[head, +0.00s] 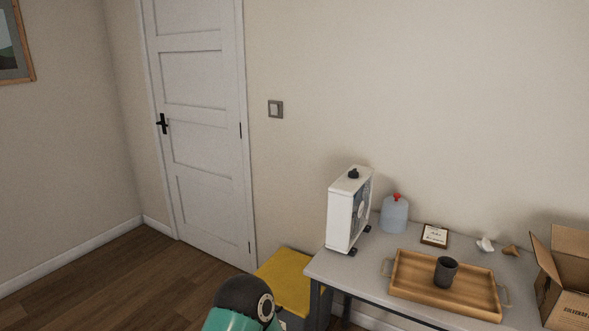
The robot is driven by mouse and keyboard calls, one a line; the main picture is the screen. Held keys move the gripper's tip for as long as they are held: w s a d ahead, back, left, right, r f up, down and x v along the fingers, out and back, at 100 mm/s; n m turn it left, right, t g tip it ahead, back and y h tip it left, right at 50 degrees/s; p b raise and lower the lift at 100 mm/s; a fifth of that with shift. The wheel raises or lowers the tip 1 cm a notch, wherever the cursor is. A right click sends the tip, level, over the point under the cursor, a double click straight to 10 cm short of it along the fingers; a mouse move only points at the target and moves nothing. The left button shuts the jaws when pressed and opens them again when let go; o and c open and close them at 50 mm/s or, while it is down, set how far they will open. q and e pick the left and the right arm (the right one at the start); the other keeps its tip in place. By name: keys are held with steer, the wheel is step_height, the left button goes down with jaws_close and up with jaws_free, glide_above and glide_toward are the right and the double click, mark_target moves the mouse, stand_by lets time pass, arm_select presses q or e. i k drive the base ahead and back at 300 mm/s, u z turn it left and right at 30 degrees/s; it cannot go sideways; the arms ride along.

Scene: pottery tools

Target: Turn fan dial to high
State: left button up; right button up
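The white box fan (346,210) stands upright at the left end of the grey table. Its dark dial (353,173) sits on the top face. The dial is too small in this view to tell its setting. The grille side of the fan faces right. A dark and teal rounded part, likely of my own arm, shows at the bottom edge, left of the table. Neither of my grippers is in view.
On the table (350,268) are a blue jug (394,214) with a red cap, a small framed sign (434,235), a wooden tray (415,289) with a dark cup (445,271), and an open cardboard box (568,290). A yellow-topped bin (284,278) stands left of the table. Open floor lies further left.

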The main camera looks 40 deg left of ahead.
mark_target(352, 174)
steer(key=u, duration=0.85)
steer(key=i, duration=1)
steer(key=z, duration=0.05)
steer(key=k, duration=0.75)
steer(key=u, duration=0.25)
steer(key=i, duration=0.7)
steer(key=z, duration=0.1)
